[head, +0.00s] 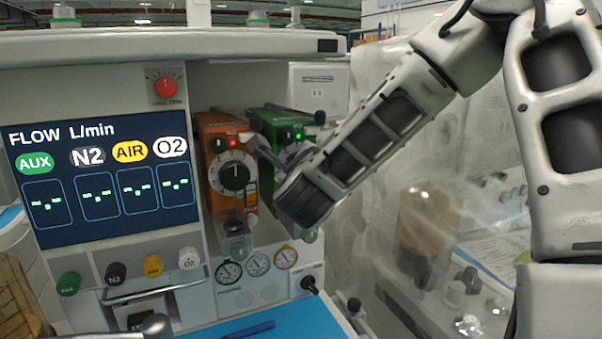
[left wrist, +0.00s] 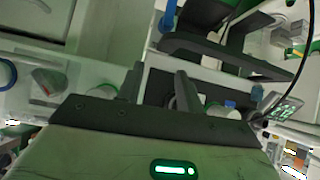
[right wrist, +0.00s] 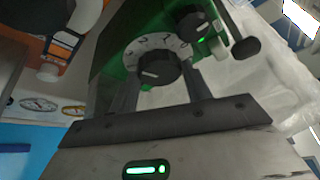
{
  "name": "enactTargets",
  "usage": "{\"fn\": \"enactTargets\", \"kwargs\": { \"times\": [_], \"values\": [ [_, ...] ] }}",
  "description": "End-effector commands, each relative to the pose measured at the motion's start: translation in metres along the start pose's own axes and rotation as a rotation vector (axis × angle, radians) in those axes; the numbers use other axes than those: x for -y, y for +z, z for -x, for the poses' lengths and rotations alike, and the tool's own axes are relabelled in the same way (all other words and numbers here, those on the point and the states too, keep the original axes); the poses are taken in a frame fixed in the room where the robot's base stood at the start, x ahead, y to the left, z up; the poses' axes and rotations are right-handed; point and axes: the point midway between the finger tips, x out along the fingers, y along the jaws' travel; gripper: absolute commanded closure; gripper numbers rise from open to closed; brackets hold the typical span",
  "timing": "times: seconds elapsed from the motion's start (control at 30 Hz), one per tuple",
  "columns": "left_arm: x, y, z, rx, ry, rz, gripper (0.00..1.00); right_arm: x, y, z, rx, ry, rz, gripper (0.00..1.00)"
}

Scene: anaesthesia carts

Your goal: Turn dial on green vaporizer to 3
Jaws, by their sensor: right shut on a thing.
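The green vaporizer (head: 282,117) hangs on the machine to the right of an orange vaporizer (head: 212,130). In the head view my right gripper (head: 272,155) and arm hide most of its front. The right wrist view shows its black dial (right wrist: 157,70) on a white numbered ring (right wrist: 135,52). My right gripper (right wrist: 160,85) has one finger on each side of the dial and is shut on it. The dial's white mark shows, but I cannot read its number. My left gripper (left wrist: 158,85) is open and empty in the left wrist view, away from the vaporizers.
The orange vaporizer, with its own dial (head: 234,177), stands close on the left. A flow screen (head: 105,168) is further left. Round gauges (head: 258,264) sit below. A blue work surface (head: 240,327) lies at the front. Plastic-covered equipment (head: 425,220) stands to the right.

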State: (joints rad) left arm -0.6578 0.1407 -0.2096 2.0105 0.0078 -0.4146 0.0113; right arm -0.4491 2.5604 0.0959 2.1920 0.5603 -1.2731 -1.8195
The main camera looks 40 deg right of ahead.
Motion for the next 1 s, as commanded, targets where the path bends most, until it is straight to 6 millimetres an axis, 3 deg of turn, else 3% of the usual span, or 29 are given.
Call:
{"fn": "enactTargets", "kwargs": {
  "times": [0.6,0.63,0.7,1.0],
  "values": [
    [-0.0005,0.0026,-0.0007,0.003,0.002,-0.002,0.64,-0.0002,0.0006,0.0,0.002,-0.018,0.038,0.74],
    [-0.0005,0.0026,-0.0007,0.003,0.002,-0.002,0.64,-0.0002,0.0006,0.0,0.002,-0.018,0.038,0.46],
    [-0.0005,0.0026,-0.0007,0.003,0.002,-0.002,0.64,-0.0002,0.0005,0.0,0.002,-0.018,0.038,0.3],
    [-0.0003,0.0026,-0.0007,0.002,0.002,-0.002,0.64,-0.0001,0.0001,0.0008,0.0,-0.018,0.037,0.3]
  ]
}}
